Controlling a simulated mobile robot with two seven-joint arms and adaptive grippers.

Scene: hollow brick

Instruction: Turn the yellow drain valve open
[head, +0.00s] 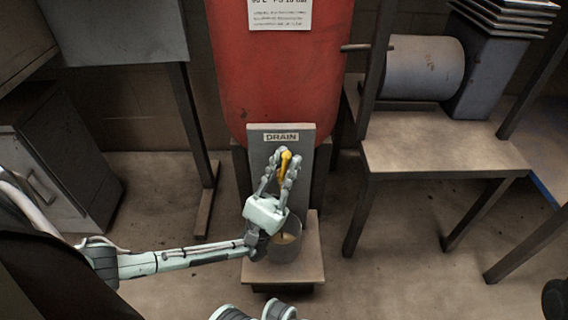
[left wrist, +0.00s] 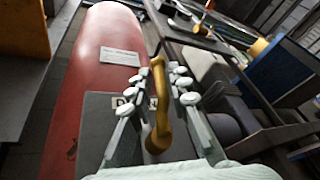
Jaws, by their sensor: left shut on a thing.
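The yellow drain valve handle (head: 285,163) is in front of the grey plate (head: 255,140) labelled DRAIN, at the foot of a red tank (head: 280,80). My left gripper (head: 280,162) is shut on the yellow handle, with a finger on each side of it. In the left wrist view the yellow handle (left wrist: 160,112) runs lengthwise between the two fingers (left wrist: 158,85); its lower end is near the palm. The valve body behind the gripper is mostly hidden. My right gripper is not in view.
A grey bucket (head: 286,246) stands on a low stand (head: 300,268) below the valve, partly hidden by my left gripper. A bench (head: 430,155) with a grey cylinder (head: 424,68) is at the right. A grey cabinet (head: 62,175) is at the left. Floor shows between them.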

